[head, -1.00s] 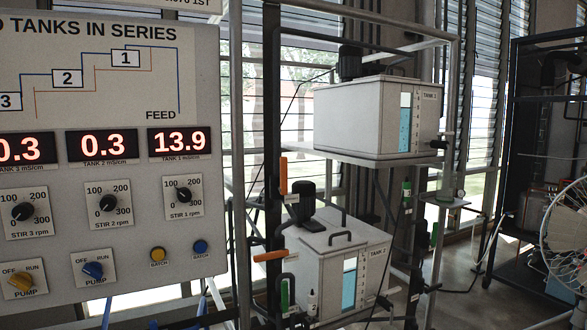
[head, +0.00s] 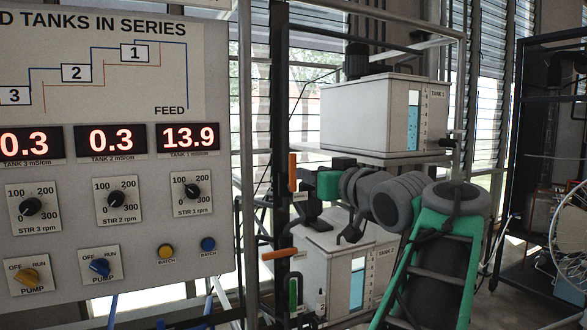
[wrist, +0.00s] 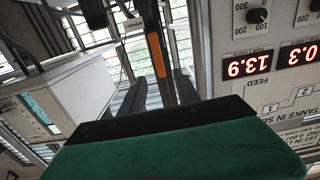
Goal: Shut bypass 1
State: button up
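An upright orange lever handle (head: 293,171) is on the dark pipe left of tank 1, with a small white tag (head: 299,196) below it, too small to read. The handle also shows in the wrist view (wrist: 158,62). A second orange handle (head: 279,254) lower down lies nearly level. I cannot read which one is bypass 1. My gripper (head: 306,205) is just right of the upright handle in the head view. In the wrist view its two grey fingers (wrist: 158,92) are apart, with the upright handle seen between them, beyond the tips. No hold shows.
The panel (head: 110,265) with displays and knobs stands close on the left; tank 1 reads 13.9. Tank 1 (head: 365,122) sits above tank 2 (head: 330,270), which my arm partly hides. A green handle (head: 293,294) is below the lower orange one. Frame posts stand around.

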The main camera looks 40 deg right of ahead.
aim_at(294, 166)
jog(key=p+x, duration=0.1)
jog(key=x, duration=0.2)
jog(key=p+x, duration=0.1)
jog(key=x, duration=0.2)
jog(key=p+x, duration=0.1)
jog(key=x, duration=0.2)
jog(key=shift+r+p, duration=0.25)
jog(key=shift+p, duration=0.15)
jog(key=shift+w+d+f, duration=0.1)
jog(key=shift+d+f, duration=0.05)
jog(key=shift+f, duration=0.05)
jog(key=shift+w+d, duration=0.1)
jog(key=shift+w, duration=0.25)
grip_shut()
dwell(0.6)
